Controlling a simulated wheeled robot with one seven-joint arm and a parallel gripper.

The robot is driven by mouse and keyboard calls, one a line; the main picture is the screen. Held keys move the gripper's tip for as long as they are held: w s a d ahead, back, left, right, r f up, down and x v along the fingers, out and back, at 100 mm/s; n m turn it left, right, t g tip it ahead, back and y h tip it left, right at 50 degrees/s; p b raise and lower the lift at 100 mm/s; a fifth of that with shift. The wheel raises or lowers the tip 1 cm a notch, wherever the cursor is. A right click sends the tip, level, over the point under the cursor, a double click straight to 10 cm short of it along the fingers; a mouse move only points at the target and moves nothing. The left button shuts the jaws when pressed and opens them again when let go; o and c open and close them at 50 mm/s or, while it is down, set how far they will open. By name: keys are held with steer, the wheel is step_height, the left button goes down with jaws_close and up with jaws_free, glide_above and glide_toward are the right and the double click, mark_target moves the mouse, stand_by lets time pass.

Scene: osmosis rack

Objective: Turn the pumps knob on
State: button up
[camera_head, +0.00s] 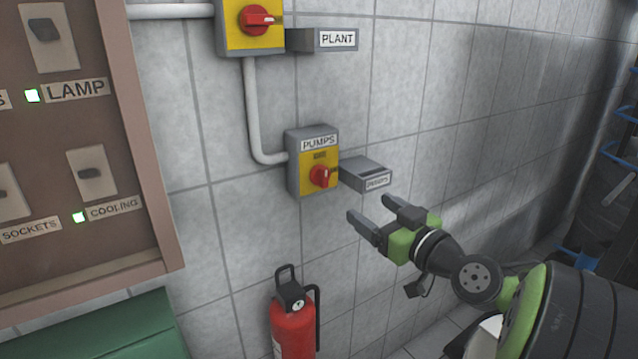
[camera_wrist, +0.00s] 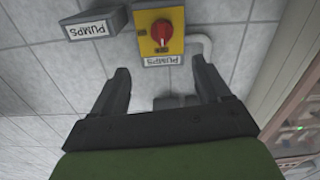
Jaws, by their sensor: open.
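The pumps switch box (camera_head: 297,166) is grey with a yellow face and hangs on the tiled wall. The wrist view shows the box upside down, with the red knob (camera_wrist: 161,31) near the top middle. My gripper (camera_head: 370,208) is open and empty, below and to the right of the box, apart from the knob. In the wrist view, the two fingers (camera_wrist: 160,68) are spread, with the box beyond their tips.
A grey PUMPS label block (camera_head: 366,174) juts out right of the box. The plant switch (camera_head: 250,25) is above. A fire extinguisher (camera_head: 293,322) is below. A brown-framed panel (camera_head: 143,140) with lit switches is at left. A pipe (camera_head: 252,110) joins the boxes.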

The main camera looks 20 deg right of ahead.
mark_target(326, 179)
steer(key=w+a+p, duration=0.1)
steer(key=w, duration=0.4)
steer(key=w+a+p, duration=0.1)
steer(key=w, duration=0.4)
steer(key=w+a+p, duration=0.1)
steer(key=w, duration=0.3)
steer(key=shift+w+a+r, duration=0.1)
steer(key=shift+w, duration=0.3)
steer(key=shift+c, duration=0.3)
steer(key=c, duration=1)
